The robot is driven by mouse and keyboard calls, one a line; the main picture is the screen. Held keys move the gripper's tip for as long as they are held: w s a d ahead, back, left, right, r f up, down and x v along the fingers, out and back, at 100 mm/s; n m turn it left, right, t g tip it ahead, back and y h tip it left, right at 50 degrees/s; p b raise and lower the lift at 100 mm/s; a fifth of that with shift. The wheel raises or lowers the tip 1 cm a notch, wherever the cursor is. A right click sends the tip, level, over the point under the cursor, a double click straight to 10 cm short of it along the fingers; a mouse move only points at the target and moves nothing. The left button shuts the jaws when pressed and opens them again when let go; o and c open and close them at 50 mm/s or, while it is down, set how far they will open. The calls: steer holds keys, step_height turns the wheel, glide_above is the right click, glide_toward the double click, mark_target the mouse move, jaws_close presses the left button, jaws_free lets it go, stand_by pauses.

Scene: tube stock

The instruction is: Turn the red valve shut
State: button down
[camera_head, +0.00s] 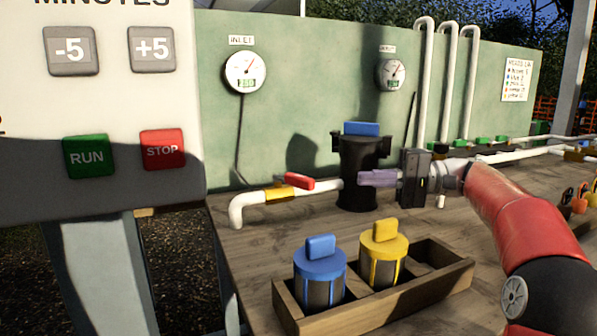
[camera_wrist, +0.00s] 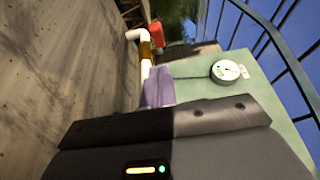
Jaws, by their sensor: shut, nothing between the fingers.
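The red valve (camera_head: 299,181) is a lever handle on a brass-coloured valve body (camera_head: 280,193), set in the white pipe left of the black filter housing (camera_head: 358,165).
A wooden tray (camera_head: 383,308) at the bench's front holds a blue-capped cartridge (camera_head: 319,272) and a yellow-capped cartridge (camera_head: 382,253). Inlet (camera_head: 245,71) and outlet (camera_head: 391,73) gauges hang on the green panel. A control board with a RUN button (camera_head: 87,156) stands left.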

mark_target(315, 184)
steer(key=shift+w+a, duration=0.1)
steer(key=shift+a, duration=0.25)
steer(key=a, duration=0.9)
steer(key=shift+a, duration=0.15)
steer(key=shift+s+a+f+m+t+b, duration=0.25)
steer(key=shift+s+m+t+b, duration=0.25)
steer(key=shift+t+b, duration=0.5)
steer(key=t+b, duration=0.1)
steer(key=s+m+t+b, duration=0.1)
steer(key=b, duration=0.1)
steer(key=shift+a, duration=0.25)
steer(key=shift+s+a+m+t+h+b, duration=0.3)
steer(key=shift+s+m+t+b, duration=0.2)
steer(key=shift+m+b, duration=0.1)
steer(key=shift+s+a+r, duration=0.15)
steer(key=shift+r, duration=0.15)
